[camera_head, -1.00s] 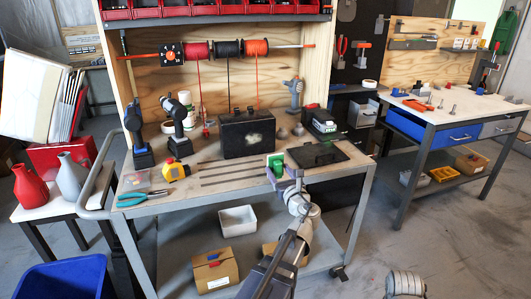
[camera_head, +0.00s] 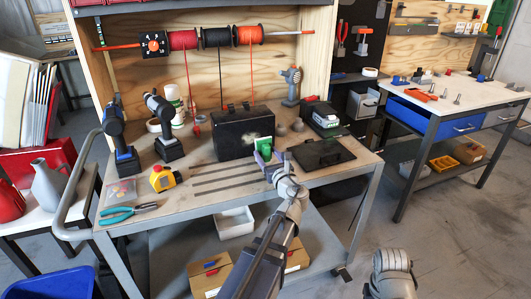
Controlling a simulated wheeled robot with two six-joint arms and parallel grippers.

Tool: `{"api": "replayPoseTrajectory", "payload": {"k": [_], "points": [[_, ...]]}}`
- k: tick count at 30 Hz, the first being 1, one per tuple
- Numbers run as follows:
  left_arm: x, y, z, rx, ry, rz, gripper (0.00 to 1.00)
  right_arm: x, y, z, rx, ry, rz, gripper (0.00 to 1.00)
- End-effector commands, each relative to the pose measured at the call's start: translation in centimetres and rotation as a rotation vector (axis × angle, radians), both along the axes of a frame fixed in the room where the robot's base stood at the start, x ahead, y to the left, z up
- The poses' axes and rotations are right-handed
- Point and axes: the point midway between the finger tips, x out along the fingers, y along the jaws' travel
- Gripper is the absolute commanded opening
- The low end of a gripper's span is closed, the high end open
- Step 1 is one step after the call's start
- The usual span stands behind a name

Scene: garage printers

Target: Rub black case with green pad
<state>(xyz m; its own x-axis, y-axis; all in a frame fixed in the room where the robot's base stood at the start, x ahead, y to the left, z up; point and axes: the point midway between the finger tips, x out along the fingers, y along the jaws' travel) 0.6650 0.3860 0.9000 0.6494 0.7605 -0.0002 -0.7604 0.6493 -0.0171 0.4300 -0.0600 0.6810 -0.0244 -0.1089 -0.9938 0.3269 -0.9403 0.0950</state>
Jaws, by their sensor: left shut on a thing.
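The black case (camera_head: 230,138) stands upright on the workbench, with a pale smudge on the right part of its front face. My left gripper (camera_head: 268,165) reaches in over the front of the bench and is shut on the green pad (camera_head: 264,150). The pad is upright, near the lower right of the case front, close to the smudge. I cannot tell whether it touches the case. Part of the pad is hidden by the gripper. My right gripper is not in view; a grey part of my own arm shows at the bottom right.
A flat black tool case (camera_head: 320,154) lies right of the pad. Two drills (camera_head: 163,125), a yellow tape measure (camera_head: 163,178) and blue pliers (camera_head: 125,213) are on the left. Thin dark strips (camera_head: 238,180) lie before the case. Wire spools (camera_head: 215,38) hang above.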

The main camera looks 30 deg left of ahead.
Motion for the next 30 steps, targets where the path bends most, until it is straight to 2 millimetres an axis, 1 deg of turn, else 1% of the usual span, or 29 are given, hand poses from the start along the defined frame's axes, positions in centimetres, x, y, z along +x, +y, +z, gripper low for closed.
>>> {"api": "replayPoseTrajectory", "payload": {"k": [8,22,30], "points": [[0.7,0.7,0.0,0.0,0.0,0.001,0.22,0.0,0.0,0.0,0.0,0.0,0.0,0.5],[3.5,4.0,0.0,0.0,0.0,0.002,0.22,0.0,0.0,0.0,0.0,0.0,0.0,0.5],[3.9,4.6,0.0,0.0,0.0,-0.001,0.22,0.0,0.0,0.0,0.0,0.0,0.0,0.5]]}}
